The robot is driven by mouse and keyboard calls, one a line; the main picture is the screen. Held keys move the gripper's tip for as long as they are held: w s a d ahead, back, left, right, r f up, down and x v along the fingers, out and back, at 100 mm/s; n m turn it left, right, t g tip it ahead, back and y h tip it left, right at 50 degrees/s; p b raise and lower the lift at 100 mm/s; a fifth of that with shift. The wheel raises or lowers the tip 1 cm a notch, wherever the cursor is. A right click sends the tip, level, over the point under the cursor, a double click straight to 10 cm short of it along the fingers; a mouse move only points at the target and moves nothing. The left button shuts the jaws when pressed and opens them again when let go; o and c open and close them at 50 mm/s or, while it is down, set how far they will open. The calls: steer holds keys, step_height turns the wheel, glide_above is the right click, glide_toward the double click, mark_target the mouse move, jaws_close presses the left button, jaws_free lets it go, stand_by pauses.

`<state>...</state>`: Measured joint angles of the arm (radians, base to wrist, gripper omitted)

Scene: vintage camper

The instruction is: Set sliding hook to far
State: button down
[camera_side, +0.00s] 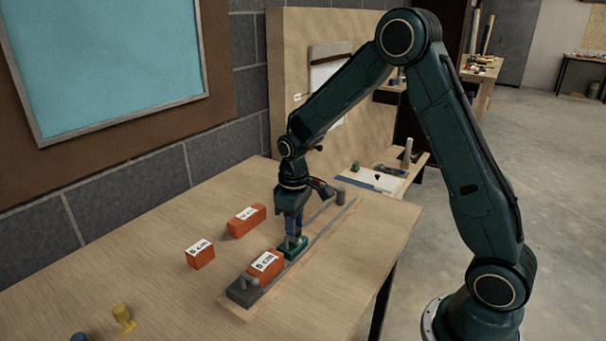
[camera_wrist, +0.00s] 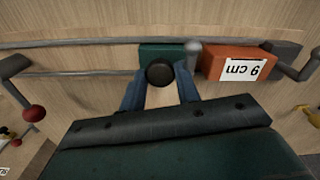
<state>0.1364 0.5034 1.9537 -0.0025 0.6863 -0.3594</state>
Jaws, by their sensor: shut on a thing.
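The sliding hook has a green block (camera_side: 292,248) that sits on a grey rail (camera_side: 322,228) on the wooden table. My gripper (camera_side: 294,232) points down over this block, its blue fingers closed at the hook's upright part. In the wrist view the green block (camera_wrist: 158,51) lies just beyond my fingers (camera_wrist: 159,88), with a dark round knob (camera_wrist: 159,73) between them. An orange block marked 9 cm (camera_wrist: 228,58) lies beside the green block, on its near-end side. It also shows in the side view (camera_side: 264,268), between the hook and the near end stop (camera_side: 245,289).
Two more orange labelled blocks, a short one (camera_side: 200,257) and a longer one (camera_side: 246,222), lie left of the rail. A yellow peg (camera_side: 123,318) stands at the front left.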

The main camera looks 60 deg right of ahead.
steer(key=d, duration=0.9)
steer(key=shift+d, duration=0.2)
steer(key=c, duration=1)
jaws_free()
steer(key=shift+d, duration=0.1)
steer(key=shift+c, duration=0.2)
steer(key=shift+r, duration=0.1)
step_height(320, 180, up, 14)
steer(key=shift+f, duration=0.15)
